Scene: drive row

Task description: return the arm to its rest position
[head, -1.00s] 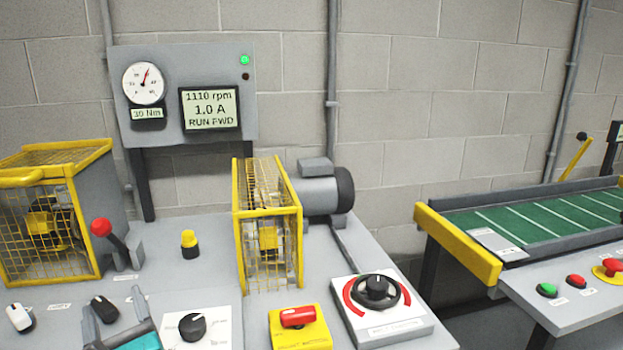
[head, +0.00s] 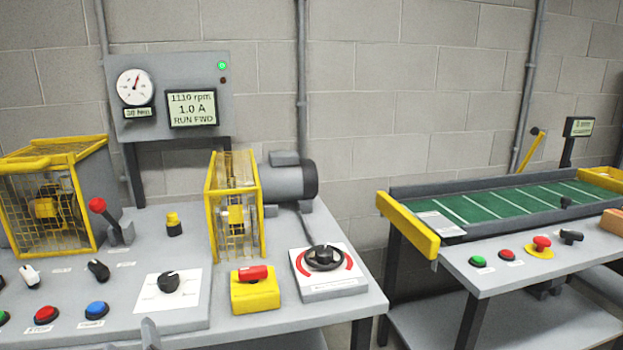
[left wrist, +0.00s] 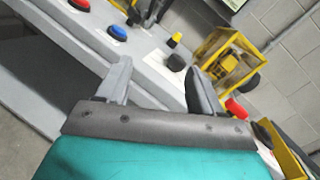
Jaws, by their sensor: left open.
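My left gripper (head: 150,334) shows only as a grey finger at the bottom edge of the head view, in front of the drive bench (head: 240,327). In the left wrist view my left gripper (left wrist: 157,66) has its two grey fingers wide apart with nothing between them. Its teal body fills the bottom of that view. The gripper looks clear of the bench controls. My right gripper is in neither view.
The bench carries a red-knobbed lever (head: 97,205), a rotary knob (head: 168,282), a red switch on a yellow box (head: 255,293), a black handwheel (head: 324,257) and push buttons. A green conveyor (head: 500,207) stands to the right, past a gap. The display reads RUN FWD.

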